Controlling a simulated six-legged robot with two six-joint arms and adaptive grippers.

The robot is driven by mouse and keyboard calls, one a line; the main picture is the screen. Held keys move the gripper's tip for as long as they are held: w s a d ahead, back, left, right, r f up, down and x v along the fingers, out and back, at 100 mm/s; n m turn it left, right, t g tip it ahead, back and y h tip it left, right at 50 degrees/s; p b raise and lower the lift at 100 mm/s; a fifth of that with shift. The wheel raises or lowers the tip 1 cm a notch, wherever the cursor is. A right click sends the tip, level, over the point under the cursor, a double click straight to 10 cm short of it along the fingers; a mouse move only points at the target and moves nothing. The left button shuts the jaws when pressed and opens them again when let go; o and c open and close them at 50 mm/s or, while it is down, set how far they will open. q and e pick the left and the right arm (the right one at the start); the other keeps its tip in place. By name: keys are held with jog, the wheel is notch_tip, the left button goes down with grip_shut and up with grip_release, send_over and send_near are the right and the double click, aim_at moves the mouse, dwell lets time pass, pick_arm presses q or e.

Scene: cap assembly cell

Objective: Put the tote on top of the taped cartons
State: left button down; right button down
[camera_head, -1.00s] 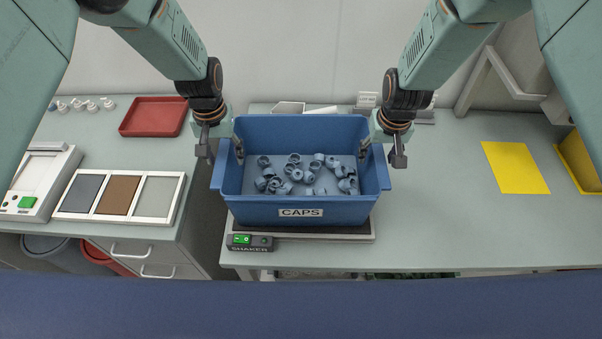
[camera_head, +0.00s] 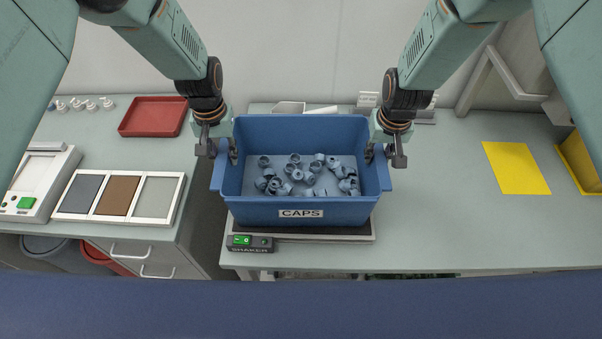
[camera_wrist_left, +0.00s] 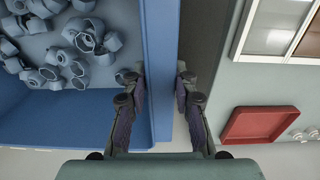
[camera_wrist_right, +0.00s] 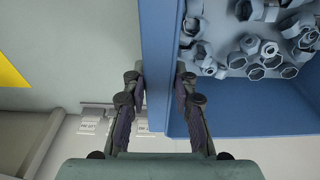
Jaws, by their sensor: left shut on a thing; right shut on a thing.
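The blue tote (camera_head: 250,211) labelled CAPS stands on the shaker plate (camera_head: 352,234) and holds many loose grey-blue caps (camera_head: 311,174). My left gripper (camera_head: 222,152) is shut on the tote's left wall; in the left wrist view its fingers (camera_wrist_left: 160,88) straddle that wall. My right gripper (camera_head: 380,154) is shut on the tote's right wall; in the right wrist view its fingers (camera_wrist_right: 160,88) straddle that wall too. I cannot see any gap under the tote. No taped cartons show in these views.
The shaker switch box (camera_head: 250,243) shows a green light at the front. A red tray (camera_head: 154,116) and a panel of framed swatches (camera_head: 118,196) lie on the left counter. A yellow sheet (camera_head: 516,168) and a yellow bin (camera_head: 581,160) are at the right. The bench between tote and sheet is clear.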

pick_arm(q)
jog(key=shift+r, duration=0.15)
pick_arm(e)
jog(key=shift+r, duration=0.2)
dwell(0.3)
